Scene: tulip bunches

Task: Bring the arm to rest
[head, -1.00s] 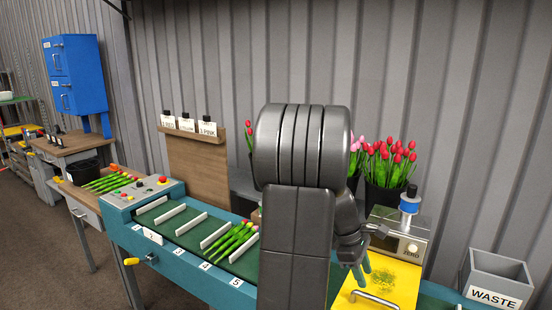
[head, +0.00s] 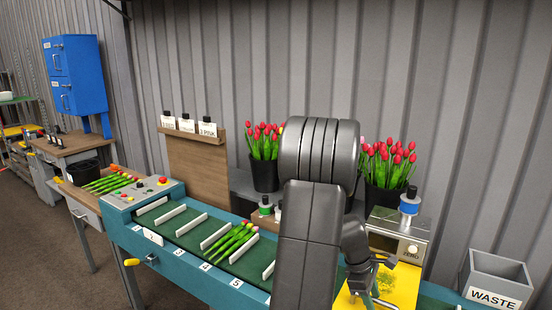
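My arm stands up in front of the conveyor in the head view, with its dark links hiding part of the belt and the shelf behind. My gripper (head: 372,283) hangs low at the right of the arm, over the yellow plate (head: 398,284) in front of the scale box. Its fingers are small and partly hidden by my arm, so I cannot tell whether they are open or shut. I see no tulip in it.
A teal conveyor (head: 190,275) carries white dividers and a tulip bunch (head: 232,241). Black buckets of red tulips (head: 265,172) (head: 385,195) stand behind. A scale box (head: 398,240) and a grey waste bin (head: 496,280) are at the right.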

